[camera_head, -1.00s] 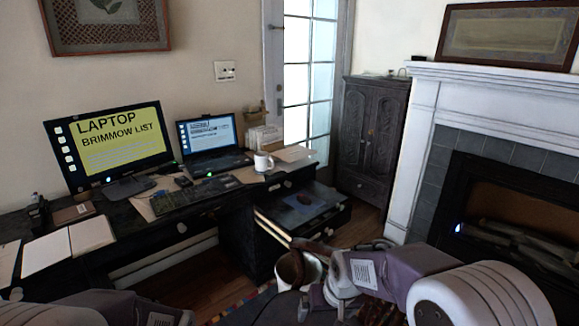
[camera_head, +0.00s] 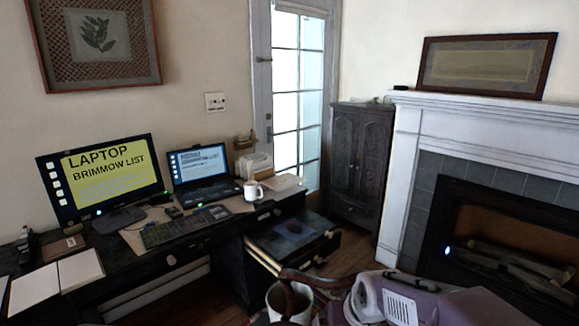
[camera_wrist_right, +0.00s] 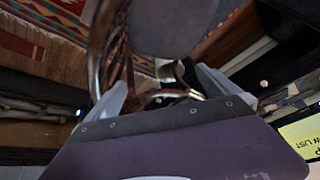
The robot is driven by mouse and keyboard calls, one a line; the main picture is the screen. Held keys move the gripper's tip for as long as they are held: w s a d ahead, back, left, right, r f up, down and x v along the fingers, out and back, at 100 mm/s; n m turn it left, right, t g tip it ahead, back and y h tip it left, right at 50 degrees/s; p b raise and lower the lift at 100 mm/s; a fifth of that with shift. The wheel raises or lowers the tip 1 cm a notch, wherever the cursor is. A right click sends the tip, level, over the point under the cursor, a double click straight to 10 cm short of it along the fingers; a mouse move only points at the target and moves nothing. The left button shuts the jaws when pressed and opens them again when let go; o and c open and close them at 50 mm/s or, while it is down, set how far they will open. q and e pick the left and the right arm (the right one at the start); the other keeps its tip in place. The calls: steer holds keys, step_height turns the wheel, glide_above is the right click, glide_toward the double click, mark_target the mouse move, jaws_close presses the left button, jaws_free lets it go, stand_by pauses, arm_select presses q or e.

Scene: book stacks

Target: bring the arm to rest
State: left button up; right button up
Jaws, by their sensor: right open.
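My right arm (camera_head: 440,300) reaches in at the lower right of the head view, a purple link with a white label. Its fingers cannot be made out there. In the right wrist view my right gripper (camera_wrist_right: 165,88) has its two grey fingers spread apart, with nothing clearly held. A curved brown wooden chair (camera_wrist_right: 122,50) shows just beyond and between the fingers; whether they touch it I cannot tell. My left arm and gripper are not in view.
The chair's curved wooden back (camera_head: 290,280) and a pale bin (camera_head: 284,306) stand low in front. A black desk (camera_head: 225,228) carries a monitor (camera_head: 100,183), a laptop (camera_head: 200,172) and a white mug (camera_head: 253,190). A drawer (camera_head: 290,236) is open. A white fireplace surround (camera_head: 405,180) stands right.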

steer(key=shift+d+r, duration=0.25)
steer(key=shift+r, duration=0.05)
steer(key=s+d+r+m+g+p, duration=0.1)
steer(key=s+d+r+p, duration=0.3)
steer(key=p, duration=0.4)
steer(key=s+d+f+g, duration=0.1)
steer(key=s+f+g, duration=0.1)
steer(key=s+f, duration=0.4)
steer(key=s, duration=0.4)
steer(key=shift+s+d+g+h, duration=0.15)
steer(key=shift+s+g+h, duration=0.05)
steer(key=shift+g+h, duration=0.2)
